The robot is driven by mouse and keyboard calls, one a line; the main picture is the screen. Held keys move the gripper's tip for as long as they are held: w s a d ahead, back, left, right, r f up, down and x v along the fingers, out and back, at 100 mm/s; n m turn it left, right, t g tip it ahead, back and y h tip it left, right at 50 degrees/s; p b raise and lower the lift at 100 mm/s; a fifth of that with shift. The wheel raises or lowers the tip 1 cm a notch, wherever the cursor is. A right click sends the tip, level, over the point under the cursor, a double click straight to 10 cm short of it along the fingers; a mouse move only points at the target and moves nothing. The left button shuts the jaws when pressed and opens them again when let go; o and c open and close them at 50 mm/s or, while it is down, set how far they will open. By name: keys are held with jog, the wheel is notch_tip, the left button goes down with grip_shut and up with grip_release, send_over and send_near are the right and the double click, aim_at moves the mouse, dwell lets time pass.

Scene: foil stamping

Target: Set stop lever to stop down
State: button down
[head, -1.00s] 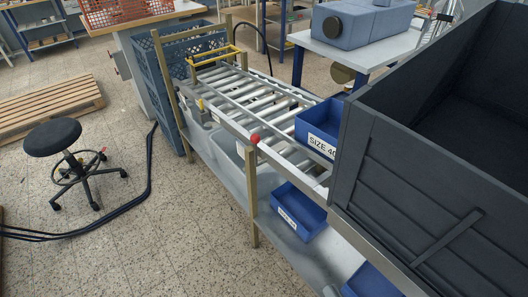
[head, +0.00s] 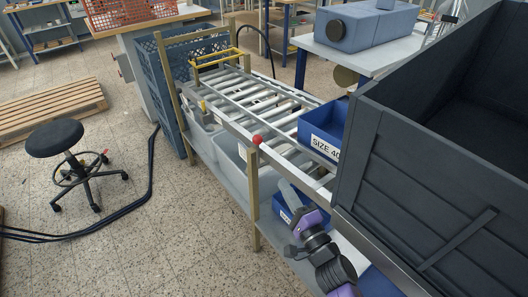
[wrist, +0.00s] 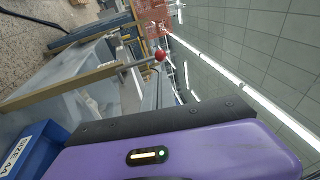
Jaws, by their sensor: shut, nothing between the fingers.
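The stop lever shows as a red ball knob (head: 257,140) on the near side rail of the roller conveyor (head: 235,95), by the top of a wooden post. In the wrist view the red knob (wrist: 160,55) sits at the end of a short grey rod, beyond my gripper's purple housing. A yellow bar frame (head: 217,58) stands up across the conveyor's far end. My gripper (head: 287,190) is shut and empty, below and right of the knob, in front of the lower shelf and apart from the lever. Its fingertips are hard to make out.
A blue bin (head: 324,128) labelled SIZE 40 stands on the rollers. Another blue bin (head: 281,209) on the lower shelf is partly hidden by my arm. A big dark crate (head: 420,190) fills the right. The floor (head: 185,235) left of the conveyor is clear near it.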

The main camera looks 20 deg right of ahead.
aim_at(259, 144)
jog(key=b+x, duration=0.2)
jog(key=x, duration=1.2)
jog(key=shift+b, duration=0.35)
